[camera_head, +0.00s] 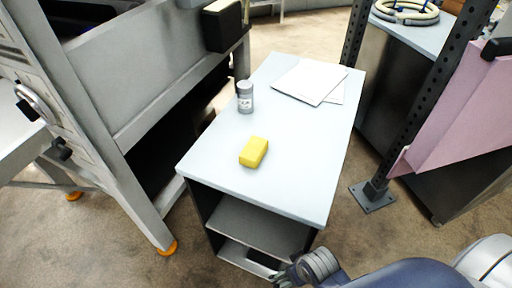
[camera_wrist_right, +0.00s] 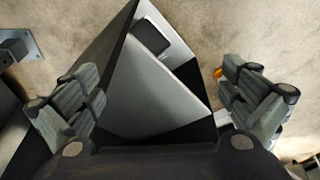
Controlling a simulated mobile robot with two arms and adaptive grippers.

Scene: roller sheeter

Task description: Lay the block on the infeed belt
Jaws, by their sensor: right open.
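The yellow block (camera_head: 253,152) lies on the pale top of a small cabinet (camera_head: 290,195) in the head view, towards its front. My right arm comes in at the bottom right of the head view, below and in front of the cabinet, well apart from the block. In the right wrist view my right gripper (camera_wrist_right: 160,105) is open and empty, its fingers wide apart above the cabinet's shelves and the floor. The block does not show in that view. My left gripper is not in view. I cannot make out the infeed belt for certain.
A grey container (camera_head: 244,97) stands behind the block, and white papers (camera_head: 310,82) lie farther back. A large grey machine (camera_head: 150,85) stands close on the left. A black perforated post (camera_head: 410,115) and a pink panel (camera_head: 465,110) stand on the right.

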